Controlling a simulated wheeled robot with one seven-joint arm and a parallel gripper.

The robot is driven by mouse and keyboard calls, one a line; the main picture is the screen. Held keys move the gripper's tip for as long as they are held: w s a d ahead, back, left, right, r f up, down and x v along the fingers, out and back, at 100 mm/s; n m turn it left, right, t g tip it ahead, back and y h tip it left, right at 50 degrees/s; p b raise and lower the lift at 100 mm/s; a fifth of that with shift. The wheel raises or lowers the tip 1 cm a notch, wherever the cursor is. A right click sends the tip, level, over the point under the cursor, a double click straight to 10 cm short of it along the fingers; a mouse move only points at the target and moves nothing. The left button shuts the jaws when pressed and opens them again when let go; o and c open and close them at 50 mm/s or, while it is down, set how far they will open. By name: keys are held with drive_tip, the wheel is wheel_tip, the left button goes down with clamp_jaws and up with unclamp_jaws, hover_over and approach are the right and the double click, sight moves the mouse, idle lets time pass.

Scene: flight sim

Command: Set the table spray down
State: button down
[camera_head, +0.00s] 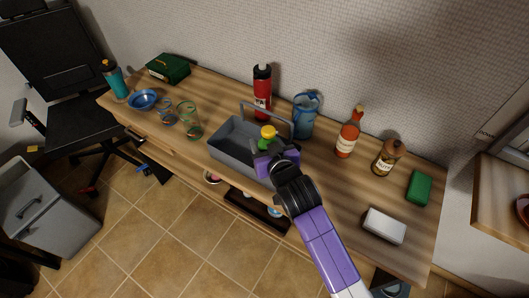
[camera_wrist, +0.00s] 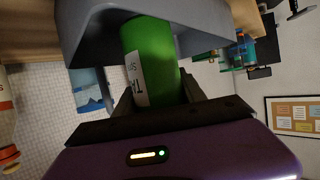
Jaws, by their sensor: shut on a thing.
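The table spray is a green bottle with a yellow top (camera_head: 268,132). In the wrist view its green body (camera_wrist: 155,55) with a white label sits between my two fingers. My gripper (camera_head: 268,155) is shut on it. The spray is at the grey caddy (camera_head: 225,158), over or inside its right part, beside the handle. I cannot tell whether its base touches the caddy floor. My gripper and wrist hide its lower part in the head view. The caddy's grey wall (camera_wrist: 80,30) is close around the bottle in the wrist view.
Behind the caddy stand a red bottle (camera_head: 262,92) and a blue pitcher (camera_head: 305,115). Glasses (camera_head: 191,122) and a blue bowl (camera_head: 143,100) are left. To the right are a sauce bottle (camera_head: 348,138), a brown bottle (camera_head: 386,158), a green block (camera_head: 419,188) and a white block (camera_head: 384,226).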

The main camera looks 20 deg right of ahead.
drive_tip(key=shift+f, duration=2.4)
drive_tip(key=shift+f, duration=0.15)
drive_tip(key=c, duration=0.9)
unclamp_jaws()
drive_tip(key=shift+c, duration=0.2)
drive_tip(key=v, duration=1.2)
drive_tip(key=shift+b, duration=0.4)
